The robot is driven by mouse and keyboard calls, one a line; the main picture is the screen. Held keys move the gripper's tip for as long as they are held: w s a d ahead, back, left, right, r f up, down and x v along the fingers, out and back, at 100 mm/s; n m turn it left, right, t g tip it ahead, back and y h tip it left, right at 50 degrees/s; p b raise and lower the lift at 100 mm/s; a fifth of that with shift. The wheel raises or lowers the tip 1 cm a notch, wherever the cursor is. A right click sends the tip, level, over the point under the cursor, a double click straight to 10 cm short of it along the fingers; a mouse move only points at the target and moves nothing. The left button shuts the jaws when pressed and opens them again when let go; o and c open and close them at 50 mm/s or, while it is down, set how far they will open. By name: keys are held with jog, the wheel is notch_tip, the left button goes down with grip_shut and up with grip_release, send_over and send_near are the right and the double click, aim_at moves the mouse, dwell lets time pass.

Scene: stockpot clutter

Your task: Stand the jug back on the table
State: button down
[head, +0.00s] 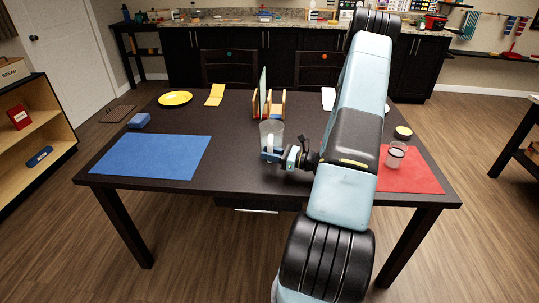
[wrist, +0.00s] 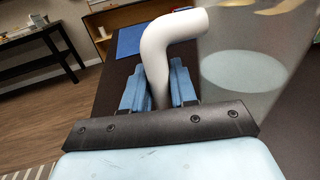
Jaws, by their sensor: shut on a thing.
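The jug (head: 277,128) has a clear body and a white handle, and is near the middle of the table (head: 230,183) in the head view. It looks about upright; I cannot tell whether its base touches the table. My gripper (head: 271,156) is shut on the handle from the front. In the wrist view, the white bent handle (wrist: 158,62) stands between the blue fingers of my gripper (wrist: 159,88). The jug's clear body (wrist: 245,75) is right of them, with a pale round patch showing in it. The jug's base is hidden or unclear in both views.
A wooden rack (head: 277,106) stands close behind the jug. A red mat (head: 415,175) bears a clear glass (head: 396,155) at right, near a yellow-topped round thing (head: 403,132).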

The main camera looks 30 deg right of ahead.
jog(key=shift+f, duration=0.15)
jog(key=c, duration=0.9)
grip_release()
jog(key=v, duration=1.2)
jog(key=s+a+r+n+g+h, duration=0.1)
jog(key=s+a+r+n+g, duration=0.1)
jog(key=a+r+n+g, duration=0.55)
jog(key=s+a+r+n+g+h, duration=0.1)
jog(key=s+a+r+n+g, duration=0.1)
jog(key=a+r+n+g, duration=0.55)
jog(key=shift+s+a+r+n+t+h, duration=1.25)
jog(key=shift+s+a+r+n+h, duration=0.7)
jog(key=shift+r, duration=1.35)
jog(key=shift+s+a+r+n+t+h, duration=1.3)
jog(key=shift+s+r+n, duration=0.9)
jog(key=shift+s+r, duration=0.8)
jog(key=shift+s+a+r+n+t+h, duration=1.15)
jog(key=shift+s+a+r+n+h, duration=0.65)
jog(key=shift+r, duration=1.85)
